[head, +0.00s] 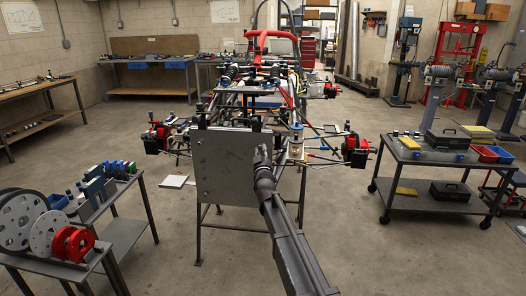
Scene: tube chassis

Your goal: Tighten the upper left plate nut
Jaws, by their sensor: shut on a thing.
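The grey metal plate (224,172) stands upright at the front of the tube chassis (262,92). Small dark fasteners show along the plate's left side, but I cannot make out the upper left nut clearly. My arm reaches up from the bottom right, and my gripper (262,155) is at the plate's right side, in front of it in this view. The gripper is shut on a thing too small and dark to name. I cannot tell whether it touches the plate.
A dark cart with cases and yellow boxes (442,205) stands at the right. A workbench (150,62) is along the back wall. The concrete floor around the chassis stand is mostly clear.

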